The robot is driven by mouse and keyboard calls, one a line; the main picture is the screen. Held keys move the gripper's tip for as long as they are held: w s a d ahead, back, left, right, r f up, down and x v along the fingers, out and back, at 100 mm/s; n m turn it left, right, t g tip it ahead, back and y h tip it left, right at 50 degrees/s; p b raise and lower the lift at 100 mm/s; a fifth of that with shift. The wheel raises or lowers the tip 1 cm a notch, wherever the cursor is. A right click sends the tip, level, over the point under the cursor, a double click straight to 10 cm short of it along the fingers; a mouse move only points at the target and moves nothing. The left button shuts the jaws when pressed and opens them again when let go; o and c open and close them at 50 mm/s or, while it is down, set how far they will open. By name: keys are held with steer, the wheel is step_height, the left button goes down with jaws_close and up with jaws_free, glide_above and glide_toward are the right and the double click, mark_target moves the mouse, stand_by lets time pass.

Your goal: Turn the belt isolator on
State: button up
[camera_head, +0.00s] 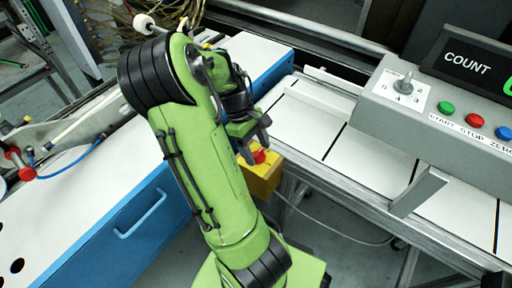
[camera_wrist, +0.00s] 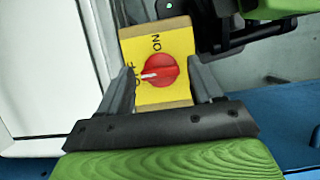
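The belt isolator is a yellow box (camera_head: 262,181) with a red rotary knob (camera_head: 259,157), beside the conveyor in the head view. In the wrist view the yellow face (camera_wrist: 175,40) carries the word ON at its top and OFF at its left. The knob (camera_wrist: 160,70) has a white pointer directed left, toward OFF. The OFF word is partly hidden by my left finger. My gripper (camera_wrist: 161,67) is open, with one finger on each side of the knob and visible gaps to it. In the head view my gripper (camera_head: 252,146) is right at the knob.
The white conveyor (camera_head: 300,115) runs behind and right of the isolator. A grey control panel (camera_head: 400,115) has a selector, green, red and blue buttons and a COUNT display. A blue-sided white bench (camera_head: 130,215) is at left. Floor shows below the conveyor.

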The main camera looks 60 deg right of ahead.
steer(key=c, duration=0.9)
steer(key=shift+o, duration=0.2)
steer(key=shift+m, duration=0.4)
steer(key=m, duration=0.2)
steer(key=m+y+p, duration=0.1)
steer(key=shift+s+d+r+m+t+y+p, duration=0.1)
steer(key=shift+d+m+t+y+p, duration=0.05)
steer(key=shift+m+t+y+p, duration=0.2)
steer(key=m+t+y+p, duration=0.1)
steer(key=m, duration=0.3)
steer(key=shift+s+d+m+p, duration=0.1)
steer(key=shift+m+p, duration=0.25)
steer(key=m+t+p, duration=0.1)
steer(key=m, duration=0.1)
steer(key=m+t+y+p, duration=0.1)
steer(key=m, duration=0.1)
steer(key=shift+s, duration=0.1)
steer(key=shift+s+d+m+t+p, duration=0.1)
steer(key=shift+m+t+p, duration=0.65)
steer(key=shift+m+p, duration=1.2)
steer(key=shift+m+b, duration=0.5)
steer(key=shift+m, duration=0.05)
steer(key=o, duration=1.1)
steer(key=shift+c, duration=0.2)
